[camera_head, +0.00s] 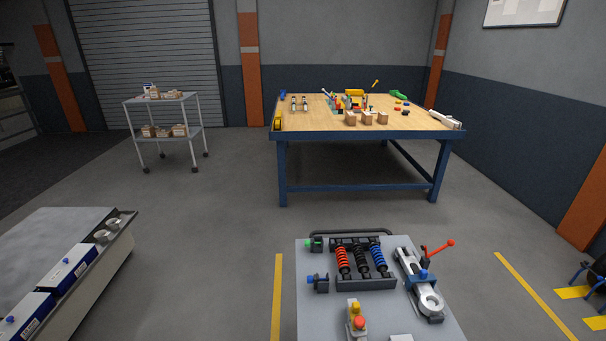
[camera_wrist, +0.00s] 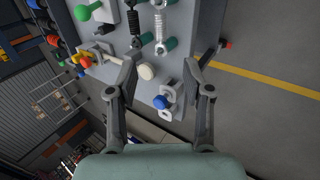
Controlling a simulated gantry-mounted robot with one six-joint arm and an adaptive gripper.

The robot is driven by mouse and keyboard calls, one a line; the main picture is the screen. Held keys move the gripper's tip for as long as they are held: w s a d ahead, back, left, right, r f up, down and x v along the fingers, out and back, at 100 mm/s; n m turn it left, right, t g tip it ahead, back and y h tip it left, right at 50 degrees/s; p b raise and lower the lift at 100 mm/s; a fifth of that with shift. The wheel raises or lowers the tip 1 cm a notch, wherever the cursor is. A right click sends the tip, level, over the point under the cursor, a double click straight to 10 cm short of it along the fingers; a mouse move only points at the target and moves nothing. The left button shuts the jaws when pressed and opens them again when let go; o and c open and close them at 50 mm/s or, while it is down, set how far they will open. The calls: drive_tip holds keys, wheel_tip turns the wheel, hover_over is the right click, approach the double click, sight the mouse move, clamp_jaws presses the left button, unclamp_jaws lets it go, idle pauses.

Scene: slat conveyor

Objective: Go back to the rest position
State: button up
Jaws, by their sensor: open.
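My gripper (camera_wrist: 159,68) shows in the wrist view with its two dark fingers spread wide apart. Nothing is held between them. Beyond the fingers lies a grey panel (camera_wrist: 198,30) with fittings on it. A pale round knob (camera_wrist: 146,71) and a blue knob on a small metal bracket (camera_wrist: 160,101) show in the gap between the fingers. How far the fingertips are from the panel I cannot tell. The head view does not show my gripper or arm.
A grey-topped station (camera_head: 315,310) with spring units (camera_head: 360,260) and a red-handled clamp (camera_head: 420,283) stands at front centre. A conveyor (camera_head: 60,225) with blue-and-white boxes is at left. A workbench (camera_head: 300,122) and a cart (camera_head: 165,132) stand behind. Open floor lies between.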

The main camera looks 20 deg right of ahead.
drive_tip(key=w+a+r+m+t+p, duration=0.1)
drive_tip(key=w+a+r+m+p, duration=0.15)
drive_tip(key=w+a+r, duration=0.55)
drive_tip(key=w+a+r+m+t+p, duration=0.1)
drive_tip(key=w+a+r+m+t, duration=0.1)
drive_tip(key=w+a+r+m, duration=0.45)
drive_tip(key=w+a+r+m+t+y+p, duration=0.15)
drive_tip(key=a+r, duration=0.35)
drive_tip(key=a, duration=0.5)
drive_tip(key=w+a+r+m+t+y, duration=0.15)
drive_tip(key=a+r, duration=0.25)
drive_tip(key=a, duration=0.6)
wheel_tip(320, 180, up, 39)
drive_tip(key=m+p, duration=0.2)
drive_tip(key=p, duration=3.7)
wheel_tip(320, 180, down, 57)
drive_tip(key=a+b, duration=0.1)
drive_tip(key=b, duration=5.7)
drive_tip(key=shift+s+f+h, duration=0.15)
drive_tip(key=shift+f+h, duration=0.05)
drive_tip(key=shift+h, duration=0.1)
